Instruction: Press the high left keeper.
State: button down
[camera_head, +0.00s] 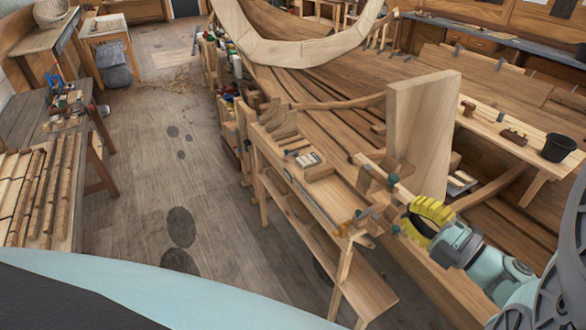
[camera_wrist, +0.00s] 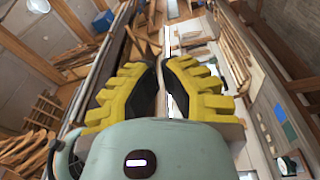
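My gripper (camera_head: 425,212) has thick yellow ribbed fingers and stands at the right end of a wooden bench, close to small wooden blocks. In the wrist view my gripper (camera_wrist: 161,65) shows its dark finger pads with a narrow gap between them and nothing clearly held. Small teal-ended fittings (camera_head: 394,180) sit on the wooden blocks left of the fingers. I cannot tell which part is the high left keeper. Contact between the fingers and any fitting cannot be made out.
A tall upright board (camera_head: 420,125) stands just behind my gripper. The narrow wooden bench (camera_head: 325,200) holds loose blocks and a small box. A black bucket (camera_head: 559,148) is on the right bench. The plank floor (camera_head: 150,160) at left is mostly open.

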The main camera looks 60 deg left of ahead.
aim_at(387, 181)
jog(key=shift+a+f, duration=0.1)
jog(key=shift+a, duration=0.1)
jog(key=w+a+p, duration=0.1)
jog(key=w+a, duration=0.2)
jog(key=a, duration=0.5)
jog(key=shift+a, duration=0.35)
dwell(0.4)
jog(key=shift+f, duration=0.1)
